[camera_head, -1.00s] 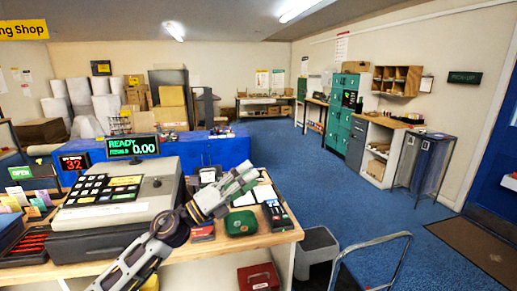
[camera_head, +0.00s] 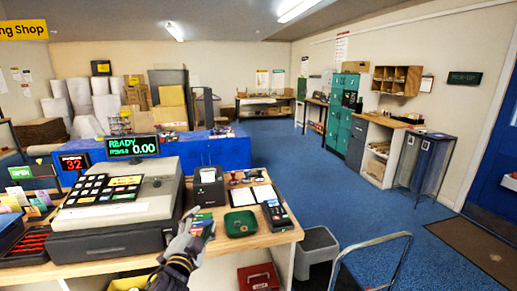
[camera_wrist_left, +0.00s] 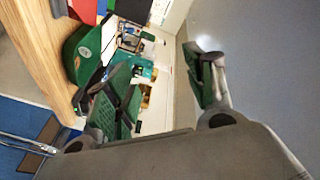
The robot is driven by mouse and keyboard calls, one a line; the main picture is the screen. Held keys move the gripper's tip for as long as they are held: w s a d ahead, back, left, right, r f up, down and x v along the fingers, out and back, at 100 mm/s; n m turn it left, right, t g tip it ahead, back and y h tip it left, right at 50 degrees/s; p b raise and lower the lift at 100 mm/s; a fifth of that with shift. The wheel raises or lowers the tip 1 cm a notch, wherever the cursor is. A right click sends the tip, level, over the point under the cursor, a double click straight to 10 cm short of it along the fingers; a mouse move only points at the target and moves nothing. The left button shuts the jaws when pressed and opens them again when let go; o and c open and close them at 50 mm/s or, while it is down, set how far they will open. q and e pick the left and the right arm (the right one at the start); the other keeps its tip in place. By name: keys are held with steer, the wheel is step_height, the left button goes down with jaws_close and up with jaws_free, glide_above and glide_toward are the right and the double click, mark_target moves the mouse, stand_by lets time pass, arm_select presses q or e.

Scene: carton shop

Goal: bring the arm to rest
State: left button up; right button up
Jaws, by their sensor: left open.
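My left gripper (camera_head: 198,222) shows at the front edge of the wooden counter (camera_head: 254,240), between the cash register and the green tray. It is open, and I see nothing held in it. My right gripper does not show in either view.
The cash register (camera_head: 120,207) stands left of the gripper. A small black printer (camera_head: 209,187), a green tray (camera_head: 240,223) and a card terminal (camera_head: 276,214) are on the counter. Blue floor is open beyond.

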arm_select(q)
steer(key=s+a+f+n+g+y, duration=0.1)
steer(key=s+a+f+n+g, duration=0.15)
steer(key=f, duration=0.25)
steer(key=s+a+f+n+g+y, duration=0.1)
steer(key=s+f+n+g, duration=0.15)
steer(key=f, duration=0.35)
steer(key=s+a+f+n+g+h, duration=0.1)
steer(key=s+f+n+g, duration=0.1)
steer(key=s+f+g, duration=0.65)
steer(key=s+f+n+g, duration=0.15)
steer(key=s+f, duration=0.45)
steer(key=s, duration=0.8)
step_height(320, 180, down, 32)
steer(key=s+a, duration=0.1)
steer(key=s, duration=0.1)
steer(key=s+a+f+g, duration=0.1)
steer(key=s+a+f, duration=0.2)
steer(key=s+f, duration=0.7)
steer(key=s+a+f+g, duration=0.1)
steer(key=s+a+f, duration=0.2)
steer(key=s+f, duration=0.7)
steer(key=shift+s+a+f+y, duration=0.2)
steer(key=shift+s+y, duration=0.1)
steer(key=shift+s, duration=0.65)
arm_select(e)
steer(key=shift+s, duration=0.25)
